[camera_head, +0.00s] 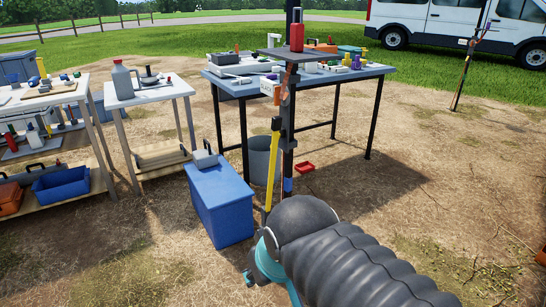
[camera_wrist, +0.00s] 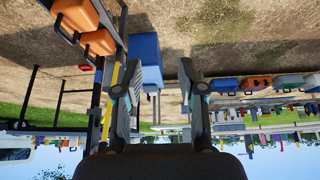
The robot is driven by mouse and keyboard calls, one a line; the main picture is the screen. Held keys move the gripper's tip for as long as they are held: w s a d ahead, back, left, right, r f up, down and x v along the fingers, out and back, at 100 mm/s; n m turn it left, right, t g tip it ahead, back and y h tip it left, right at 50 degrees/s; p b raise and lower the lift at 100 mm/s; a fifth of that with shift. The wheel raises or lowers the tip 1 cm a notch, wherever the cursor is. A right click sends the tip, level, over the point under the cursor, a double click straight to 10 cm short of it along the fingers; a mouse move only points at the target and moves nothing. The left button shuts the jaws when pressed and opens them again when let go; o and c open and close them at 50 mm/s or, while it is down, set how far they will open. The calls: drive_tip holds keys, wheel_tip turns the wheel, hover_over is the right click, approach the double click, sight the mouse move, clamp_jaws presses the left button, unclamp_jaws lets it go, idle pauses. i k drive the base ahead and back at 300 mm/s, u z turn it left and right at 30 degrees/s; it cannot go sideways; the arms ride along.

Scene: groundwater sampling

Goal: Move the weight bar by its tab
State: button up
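My gripper (camera_wrist: 160,72) is open in the wrist view, its two dark fingers apart with nothing gripped between them. In the head view, its body is mostly hidden by my black ribbed arm, and a teal part shows low in the middle. I cannot single out the weight bar or its tab with certainty. A small grey block with a dark handle (camera_head: 204,159) sits on top of a blue box (camera_head: 221,205) on the ground, left of my arm. The wrist view, upside down, shows a blue box (camera_wrist: 146,60) beyond the fingers, apart from them.
A dark post (camera_head: 288,130) with a yellow upright (camera_head: 271,165) stands close beyond my arm. A grey bucket (camera_head: 262,160) is behind it. A blue-topped table (camera_head: 372,72) holds tools. Bare ground at right is open.

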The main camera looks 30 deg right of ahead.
sight(275, 125)
drive_tip(key=u, duration=1.7)
drive_tip(key=i, duration=0.65)
drive_tip(key=z, duration=2.2)
